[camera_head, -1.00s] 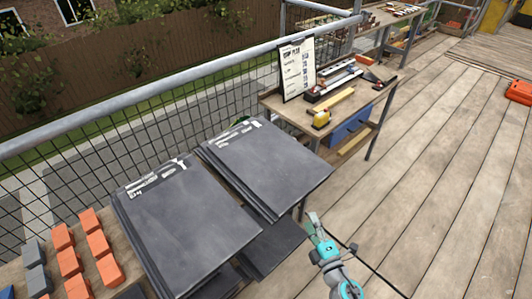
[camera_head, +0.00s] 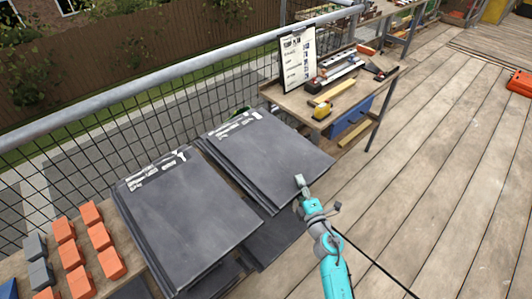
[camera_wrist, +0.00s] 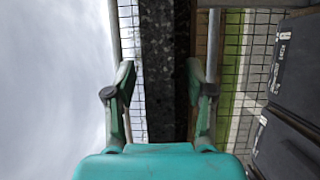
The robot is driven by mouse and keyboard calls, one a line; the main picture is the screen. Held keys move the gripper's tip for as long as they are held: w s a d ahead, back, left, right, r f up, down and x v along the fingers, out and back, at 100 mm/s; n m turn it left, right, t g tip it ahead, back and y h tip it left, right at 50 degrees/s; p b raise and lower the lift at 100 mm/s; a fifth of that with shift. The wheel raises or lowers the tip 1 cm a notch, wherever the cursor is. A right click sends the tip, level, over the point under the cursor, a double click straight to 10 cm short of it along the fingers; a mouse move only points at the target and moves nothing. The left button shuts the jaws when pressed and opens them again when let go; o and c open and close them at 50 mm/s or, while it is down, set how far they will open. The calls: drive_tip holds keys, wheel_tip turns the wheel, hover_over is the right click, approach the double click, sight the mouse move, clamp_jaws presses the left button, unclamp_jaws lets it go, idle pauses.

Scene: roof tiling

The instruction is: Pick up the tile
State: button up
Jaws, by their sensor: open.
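Dark grey tiles lie in two stacks, a left stack (camera_head: 190,220) and a right stack (camera_head: 270,160), each with pale printed marks along its far edge. Both stacks also show at the right of the wrist view, the one above (camera_wrist: 300,75) and the other below (camera_wrist: 285,155). My gripper (camera_head: 299,183) is at the near right corner of the right stack in the head view; its height above it is hard to tell. In the wrist view the fingers (camera_wrist: 161,85) are spread, with only distant background between them.
Orange and grey blocks (camera_head: 90,240) sit left of the stacks. A metal mesh railing (camera_head: 160,85) runs behind. A workbench (camera_head: 355,110) with tools and a notice board (camera_head: 298,60) stands beyond. The wooden deck (camera_head: 440,180) at right is mostly clear.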

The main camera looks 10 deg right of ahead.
drive_tip(key=shift+w, duration=0.5)
clamp_jaws()
drive_tip(key=shift+r, duration=0.2)
wheel_tip(320, 180, up, 18)
idle(0.8)
